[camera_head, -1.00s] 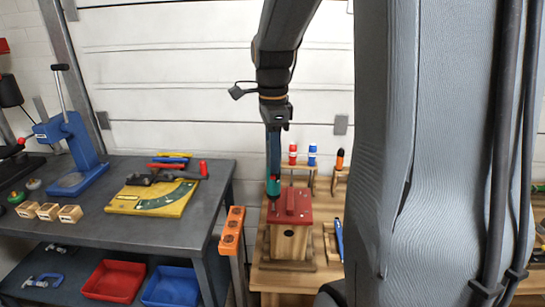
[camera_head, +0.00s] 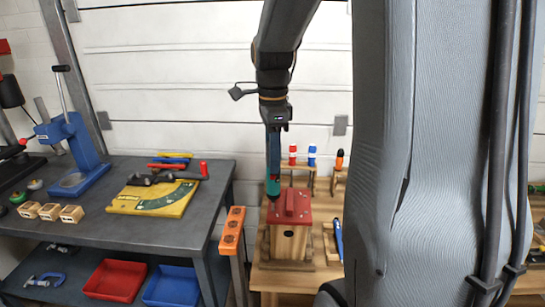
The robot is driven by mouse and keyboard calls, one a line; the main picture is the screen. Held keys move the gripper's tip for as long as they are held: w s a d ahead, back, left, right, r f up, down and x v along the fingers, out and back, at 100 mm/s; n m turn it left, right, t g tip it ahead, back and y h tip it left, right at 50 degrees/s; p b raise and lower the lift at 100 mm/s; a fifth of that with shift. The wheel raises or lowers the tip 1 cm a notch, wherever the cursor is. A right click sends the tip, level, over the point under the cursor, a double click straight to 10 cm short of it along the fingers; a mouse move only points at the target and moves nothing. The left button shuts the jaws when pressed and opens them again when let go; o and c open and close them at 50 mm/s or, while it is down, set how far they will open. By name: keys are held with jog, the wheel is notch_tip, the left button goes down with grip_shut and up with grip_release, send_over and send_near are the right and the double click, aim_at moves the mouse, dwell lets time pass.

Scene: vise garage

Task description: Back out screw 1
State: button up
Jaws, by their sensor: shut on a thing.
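A wooden birdhouse-like box (camera_head: 289,243) with a red lid (camera_head: 298,212) stands on the wooden bench. My gripper (camera_head: 273,160) points straight down above the lid's left part. It is shut on a teal and dark screwdriver (camera_head: 273,187), held upright. The driver's tip is at or just above the left back part of the lid; I cannot tell whether it touches. Screw 1 is too small or hidden to make out.
Red, blue and orange-black handled tools (camera_head: 312,155) stand in a rack behind the box. A blue tool (camera_head: 338,238) lies at its right. An orange holder (camera_head: 232,231) stands at the left, beside the grey table (camera_head: 160,232).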

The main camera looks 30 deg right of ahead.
jog(key=shift+s+f, duration=0.1)
jog(key=shift+f, duration=0.05)
jog(key=shift+r+p, duration=1.15)
jog(key=shift+r, duration=2.5)
